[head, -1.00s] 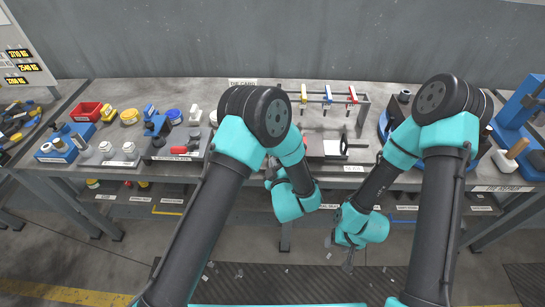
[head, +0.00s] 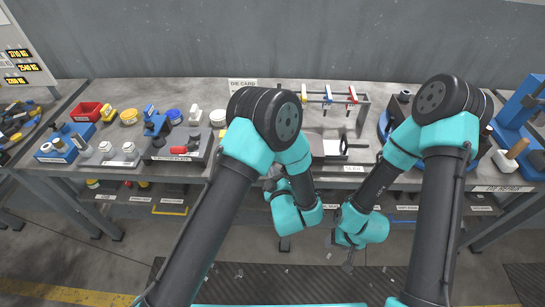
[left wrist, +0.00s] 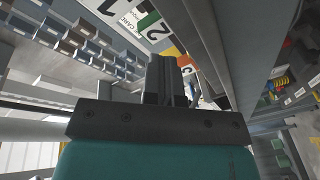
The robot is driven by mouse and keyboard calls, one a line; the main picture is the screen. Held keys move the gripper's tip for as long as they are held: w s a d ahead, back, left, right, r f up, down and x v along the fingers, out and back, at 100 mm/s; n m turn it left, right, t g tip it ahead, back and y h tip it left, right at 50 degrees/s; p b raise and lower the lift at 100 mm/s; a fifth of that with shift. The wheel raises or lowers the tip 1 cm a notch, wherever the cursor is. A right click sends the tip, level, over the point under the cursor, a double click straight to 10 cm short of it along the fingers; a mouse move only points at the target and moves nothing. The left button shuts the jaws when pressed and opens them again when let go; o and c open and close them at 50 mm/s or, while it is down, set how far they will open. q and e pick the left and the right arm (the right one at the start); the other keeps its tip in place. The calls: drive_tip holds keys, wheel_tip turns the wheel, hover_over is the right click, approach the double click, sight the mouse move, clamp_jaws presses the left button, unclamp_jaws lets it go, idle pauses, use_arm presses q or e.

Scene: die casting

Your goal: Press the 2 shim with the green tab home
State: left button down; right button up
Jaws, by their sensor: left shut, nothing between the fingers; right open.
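In the left wrist view, a green patch (left wrist: 149,21) shows beside a white panel marked 2 (left wrist: 139,14); it may be the green tab of the 2 shim, but how far in it sits I cannot tell. My left gripper (left wrist: 166,62) is shut and empty, with the fingertips below that patch in the picture. An orange piece marked C (left wrist: 184,64) shows just right of the fingers. In the head view, my left arm largely hides its gripper at the bench's front edge. My right gripper (head: 348,266) is open, low in front of the bench. I cannot make out the shim in the head view.
A rack with yellow, blue and red clamps (head: 328,96) stands at the back of the bench (head: 215,93). A red bin (head: 87,111), blue fixtures and a grey plate fixture (head: 182,146) fill the left. A blue press (head: 520,105) stands far right.

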use_arm(q)
drive_tip(key=s, duration=0.3)
drive_tip(key=shift+s+a, duration=0.1)
drive_tip(key=shift+s, duration=0.2)
idle(0.5)
